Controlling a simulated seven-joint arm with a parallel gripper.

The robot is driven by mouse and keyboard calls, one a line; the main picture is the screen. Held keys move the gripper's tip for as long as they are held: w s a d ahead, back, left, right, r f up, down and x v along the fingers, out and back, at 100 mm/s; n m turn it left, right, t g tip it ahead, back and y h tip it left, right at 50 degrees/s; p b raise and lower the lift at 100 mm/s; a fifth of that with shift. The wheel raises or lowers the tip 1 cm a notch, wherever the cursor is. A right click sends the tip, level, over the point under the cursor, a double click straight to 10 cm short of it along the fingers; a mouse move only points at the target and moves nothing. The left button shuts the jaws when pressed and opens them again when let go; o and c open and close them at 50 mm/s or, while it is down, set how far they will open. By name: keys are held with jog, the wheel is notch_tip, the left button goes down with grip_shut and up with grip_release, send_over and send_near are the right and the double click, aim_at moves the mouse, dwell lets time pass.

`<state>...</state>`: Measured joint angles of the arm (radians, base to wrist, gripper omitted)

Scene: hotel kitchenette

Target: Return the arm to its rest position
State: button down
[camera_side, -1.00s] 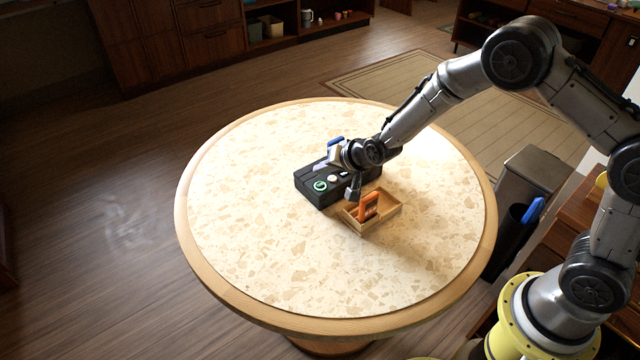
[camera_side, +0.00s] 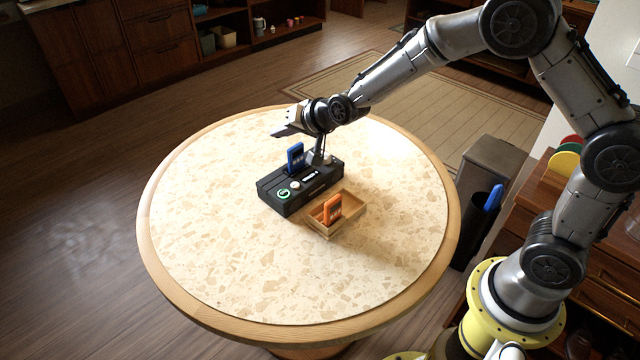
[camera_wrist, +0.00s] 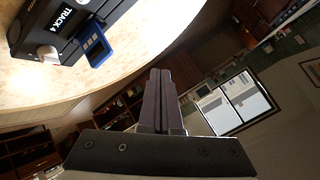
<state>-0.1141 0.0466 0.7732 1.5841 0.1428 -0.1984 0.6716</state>
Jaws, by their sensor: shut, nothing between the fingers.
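My gripper (camera_side: 277,132) is raised above the far side of the round table, its fingers pointing left and roughly level in the side view. In the wrist view my gripper (camera_wrist: 160,75) shows its two dark fingers together with nothing between them. They touch neither the table nor anything on it. Below in the side view is a black device (camera_side: 283,197) with a green-ringed button and a blue cartridge (camera_side: 295,158) standing upright at it. The wrist view also shows the blue cartridge (camera_wrist: 97,45) beside a "TRACK 4" label.
The rest of the tabletop is clear. A bin (camera_side: 490,165) and a dark holder with a blue item (camera_side: 494,198) stand right of the table.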

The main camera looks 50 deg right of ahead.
jog(key=s+d+r+t, duration=0.15)
jog(key=s+r, duration=0.25)
jog(key=r, duration=0.8)
jog(key=s+d+r+n, duration=0.3)
jog(key=s+r, duration=0.5)
jog(key=s, duration=0.6)
jog(key=s+f+n+g, duration=0.2)
jog(key=s+f+g, duration=0.1)
jog(key=s, duration=0.7)
jog(key=s+d+f+n+g, duration=0.1)
jog(key=s+f+n+g, duration=0.2)
jog(key=s+f, duration=0.3)
jog(key=s, duration=0.5)
jog(key=shift+g+h, duration=0.35)
jog(key=shift+h, duration=0.05)
